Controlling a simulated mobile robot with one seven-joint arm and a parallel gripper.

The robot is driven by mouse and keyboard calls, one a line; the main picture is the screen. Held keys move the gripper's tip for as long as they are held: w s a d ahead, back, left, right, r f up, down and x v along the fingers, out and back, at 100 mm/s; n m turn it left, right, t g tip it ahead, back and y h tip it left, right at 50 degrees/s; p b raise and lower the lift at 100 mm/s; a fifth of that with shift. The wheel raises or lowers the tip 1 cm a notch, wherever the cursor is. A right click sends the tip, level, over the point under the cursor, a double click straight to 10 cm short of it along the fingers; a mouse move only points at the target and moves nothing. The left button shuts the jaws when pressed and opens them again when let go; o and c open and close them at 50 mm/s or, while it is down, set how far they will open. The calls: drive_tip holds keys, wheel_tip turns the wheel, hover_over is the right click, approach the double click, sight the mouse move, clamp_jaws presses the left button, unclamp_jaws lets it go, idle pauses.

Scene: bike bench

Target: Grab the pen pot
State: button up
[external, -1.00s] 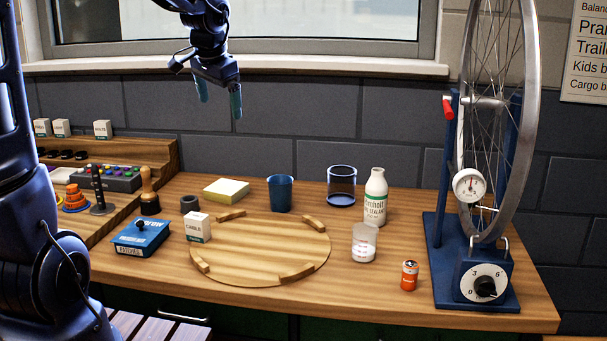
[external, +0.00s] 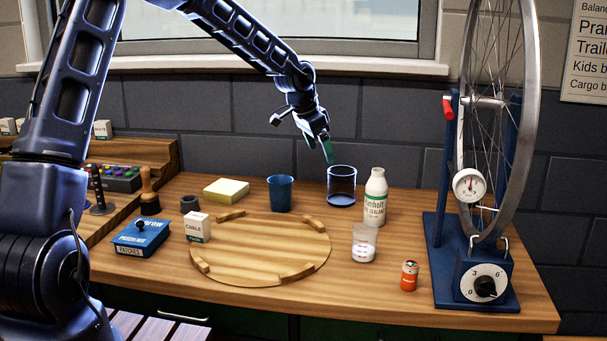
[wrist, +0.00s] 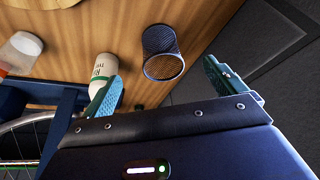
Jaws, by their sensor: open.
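The pen pot (external: 341,187) appears to be the dark mesh cylinder standing upright at the back of the bench; it looks empty. In the wrist view the pen pot (wrist: 162,52) lies beyond my fingertips, between their lines. My gripper (external: 326,152) is open and empty, pointing down just above and slightly left of the pot's rim. In the wrist view my gripper (wrist: 162,76) has its two green fingers wide apart, not touching the pot. One finger is largely hidden in the external view.
A white bottle (external: 375,198) stands close right of the pot, by one finger in the wrist view. A blue cup (external: 280,194) is to its left.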

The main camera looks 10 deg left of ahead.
sight(342, 183)
drive_tip(key=shift+h, duration=0.4)
drive_tip(key=x, duration=0.4)
drive_tip(key=w+x, duration=0.1)
drive_tip(key=x, duration=0.4)
drive_tip(key=d+x, duration=0.1)
drive_tip(key=x, duration=0.4)
drive_tip(key=shift+w+r, duration=0.15)
drive_tip(key=shift+r, duration=0.2)
drive_tip(key=c, duration=1.1)
